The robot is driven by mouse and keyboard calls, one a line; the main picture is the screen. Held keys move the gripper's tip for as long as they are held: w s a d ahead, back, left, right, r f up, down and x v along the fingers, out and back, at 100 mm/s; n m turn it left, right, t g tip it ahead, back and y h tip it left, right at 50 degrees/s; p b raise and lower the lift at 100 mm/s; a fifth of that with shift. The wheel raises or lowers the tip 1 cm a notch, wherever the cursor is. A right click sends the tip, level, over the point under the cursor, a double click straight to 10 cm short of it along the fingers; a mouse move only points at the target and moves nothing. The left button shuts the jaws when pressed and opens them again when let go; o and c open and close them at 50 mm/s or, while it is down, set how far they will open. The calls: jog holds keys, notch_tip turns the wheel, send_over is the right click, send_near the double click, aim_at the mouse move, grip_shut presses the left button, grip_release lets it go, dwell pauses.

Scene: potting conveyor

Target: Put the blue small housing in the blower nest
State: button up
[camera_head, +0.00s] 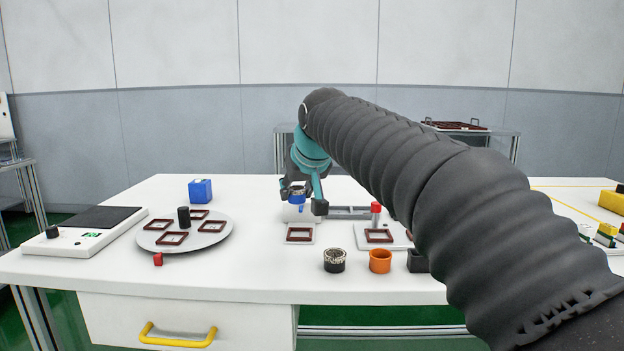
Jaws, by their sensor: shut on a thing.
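My gripper (303,201) is over the middle of the white table, pointing down. It is shut on a small blue part, the blue small housing (297,197), which shows partly between the dark fingers. The housing is above a white block and a small white plate with a dark red frame (300,234). A second white plate with a dark red frame (379,237) and a red-topped post lies to the right. No label shows which fixture is the blower nest. I cannot tell whether the housing touches anything below.
A blue box (200,191) stands at the back left. A grey round plate (213,238) holds several red frames. A speckled dark cup (334,261), an orange cup (380,261) and a black cup (418,261) stand along the front.

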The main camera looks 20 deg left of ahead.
aim_at(296, 227)
jog(key=shift+w+f, duration=0.1)
jog(key=shift+w, duration=0.25)
jog(key=shift+w+d+f+b, duration=0.1)
jog(key=shift+f+b, duration=0.3)
jog(key=shift+f, duration=0.35)
notch_tip(296, 227, down, 5)
jog(key=b, duration=0.4)
jog(key=shift+f+b, duration=0.3)
jog(key=shift+b, duration=0.15)
jog(key=o, duration=1)
jog(key=shift+c, duration=0.2)
jog(key=v, duration=1.2)
